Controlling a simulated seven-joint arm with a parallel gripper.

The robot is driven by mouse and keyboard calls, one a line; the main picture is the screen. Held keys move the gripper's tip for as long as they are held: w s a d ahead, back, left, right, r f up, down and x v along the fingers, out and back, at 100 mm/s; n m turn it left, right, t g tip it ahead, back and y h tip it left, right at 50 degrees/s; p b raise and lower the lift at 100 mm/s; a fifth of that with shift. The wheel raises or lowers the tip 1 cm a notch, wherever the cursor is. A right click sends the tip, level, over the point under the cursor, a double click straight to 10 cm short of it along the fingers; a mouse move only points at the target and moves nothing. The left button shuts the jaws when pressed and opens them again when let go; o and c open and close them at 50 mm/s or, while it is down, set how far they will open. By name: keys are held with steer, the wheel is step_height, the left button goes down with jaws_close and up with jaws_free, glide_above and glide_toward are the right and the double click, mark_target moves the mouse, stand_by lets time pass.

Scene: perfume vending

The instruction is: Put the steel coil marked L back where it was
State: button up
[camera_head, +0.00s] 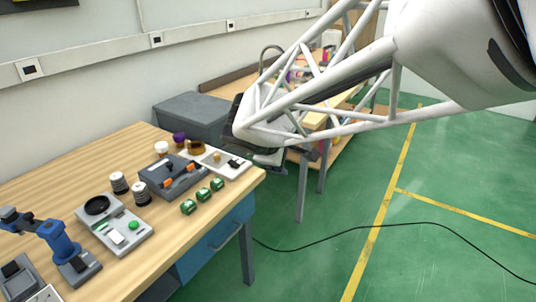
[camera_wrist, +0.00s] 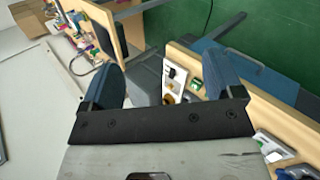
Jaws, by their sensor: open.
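Two dark-and-silver ribbed cylinders stand upright on the wooden table in the head view, one farther back (camera_head: 119,183) and one nearer the grey device (camera_head: 141,194). They look like steel coils, but any letter on them is too small to read. My gripper (camera_wrist: 163,66) is open, with nothing between its blue-grey fingers in the wrist view. In the head view it is beyond the table's far right end, mostly hidden behind my white lattice arm. It is well apart from both cylinders.
A dark grey device with orange parts (camera_head: 172,178) sits mid-table. A white plate device (camera_head: 226,163) is at the right end. A scale-like device with a black ring (camera_head: 115,225) and a blue stand (camera_head: 60,243) are nearer.

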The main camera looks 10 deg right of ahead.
steer(key=s+d+f+m+g+y, duration=0.1)
steer(key=s+m+y, duration=0.5)
steer(key=s, duration=1.7)
steer(key=f+m+g, duration=0.1)
steer(key=m+g, duration=0.1)
steer(key=m, duration=0.3)
steer(key=shift+s+d+g, duration=0.2)
steer(key=shift+d+g, duration=0.1)
steer(key=shift+d, duration=0.1)
